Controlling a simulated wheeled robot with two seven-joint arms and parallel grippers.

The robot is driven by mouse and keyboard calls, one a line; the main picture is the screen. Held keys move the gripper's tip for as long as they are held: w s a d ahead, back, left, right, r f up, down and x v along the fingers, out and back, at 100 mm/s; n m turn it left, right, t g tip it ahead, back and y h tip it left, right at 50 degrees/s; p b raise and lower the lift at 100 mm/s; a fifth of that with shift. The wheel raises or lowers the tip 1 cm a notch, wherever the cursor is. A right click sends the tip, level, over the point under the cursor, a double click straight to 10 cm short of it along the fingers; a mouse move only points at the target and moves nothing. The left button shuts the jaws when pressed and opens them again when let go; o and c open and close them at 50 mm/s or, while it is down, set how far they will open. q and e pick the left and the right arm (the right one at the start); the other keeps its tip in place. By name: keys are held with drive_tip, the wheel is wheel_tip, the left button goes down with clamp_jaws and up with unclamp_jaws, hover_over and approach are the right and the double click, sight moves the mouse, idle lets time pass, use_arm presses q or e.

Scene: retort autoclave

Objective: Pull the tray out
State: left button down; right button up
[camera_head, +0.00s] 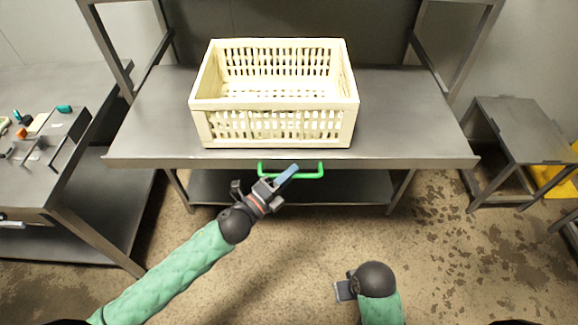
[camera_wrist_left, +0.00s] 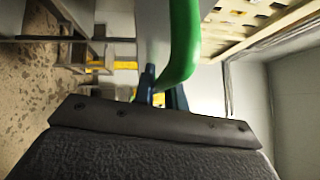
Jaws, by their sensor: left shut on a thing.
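The tray (camera_head: 410,130) is a wide grey steel surface on a frame, with a green handle (camera_head: 308,174) below its front edge. A cream slotted crate (camera_head: 278,104) sits on it. My left gripper (camera_head: 287,176) is at the handle, its blue fingers crossing the bar left of its middle, shut on it. In the left wrist view the green handle (camera_wrist_left: 182,45) runs down to the blue fingers (camera_wrist_left: 160,92), which hide part of the grip. My right gripper (camera_head: 344,291) hangs low near the bottom, away from the tray; its fingers are unclear.
A lower steel shelf (camera_head: 230,187) lies under the tray. A steel bench (camera_head: 40,190) with small tools stands at the left, and a small steel table (camera_head: 520,130) at the right. The stained floor (camera_head: 300,245) in front is clear except for my arms.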

use_arm(q)
drive_tip(key=shift+s, duration=0.1)
use_arm(e)
drive_tip(key=shift+s, duration=0.1)
use_arm(q)
drive_tip(key=c, duration=1.5)
unclamp_jaws()
drive_tip(key=shift+o, duration=0.2)
use_arm(e)
drive_tip(key=shift+f, duration=0.1)
